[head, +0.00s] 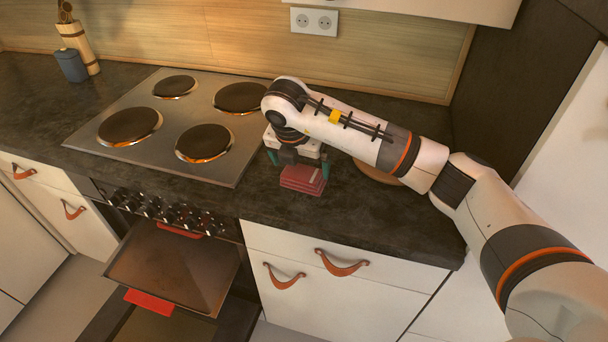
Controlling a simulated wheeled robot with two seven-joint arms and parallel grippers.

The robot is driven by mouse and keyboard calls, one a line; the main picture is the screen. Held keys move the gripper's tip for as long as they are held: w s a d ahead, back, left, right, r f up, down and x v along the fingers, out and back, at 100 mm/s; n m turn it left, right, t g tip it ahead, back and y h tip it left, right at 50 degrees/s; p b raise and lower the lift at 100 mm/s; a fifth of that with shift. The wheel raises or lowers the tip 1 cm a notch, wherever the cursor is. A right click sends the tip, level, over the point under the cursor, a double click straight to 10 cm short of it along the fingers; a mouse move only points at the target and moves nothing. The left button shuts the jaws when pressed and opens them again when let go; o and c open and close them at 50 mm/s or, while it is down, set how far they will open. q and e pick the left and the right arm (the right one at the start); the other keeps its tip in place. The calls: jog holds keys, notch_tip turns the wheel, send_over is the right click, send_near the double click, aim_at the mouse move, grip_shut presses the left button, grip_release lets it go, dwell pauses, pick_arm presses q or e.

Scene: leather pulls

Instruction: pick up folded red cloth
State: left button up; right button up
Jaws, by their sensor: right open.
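The folded red cloth (302,180) lies on the dark countertop, to the right of the hob, near the counter's front edge. My right gripper (298,167) is directly over it, pointing down, with its greenish fingers apart on either side of the cloth. The jaws are open. I cannot tell whether the fingers touch the cloth. My right arm comes in from the right and hides part of the counter behind the gripper. My left gripper is not in view.
The hob (165,112) with round plates is left of the cloth. A round brown board (378,174) lies partly behind my arm. Below, the oven is open with a tray (172,268) and red cloth-like pieces (150,302). Drawers with leather pulls (342,263) are under the counter.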

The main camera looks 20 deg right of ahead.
aim_at(304, 174)
jog(key=p+x, duration=0.1)
jog(key=x, duration=0.2)
jog(key=shift+d+f, duration=0.2)
jog(key=shift+f, duration=0.1)
jog(key=shift+w+f, duration=0.15)
jog(key=shift+f, duration=0.35)
jog(key=c, duration=0.7)
notch_tip(304, 174, up, 10)
jog(key=b, duration=0.1)
jog(key=shift+b, duration=0.4)
jog(key=o, duration=0.4)
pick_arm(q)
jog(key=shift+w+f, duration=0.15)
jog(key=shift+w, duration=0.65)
pick_arm(e)
jog(key=c, duration=0.3)
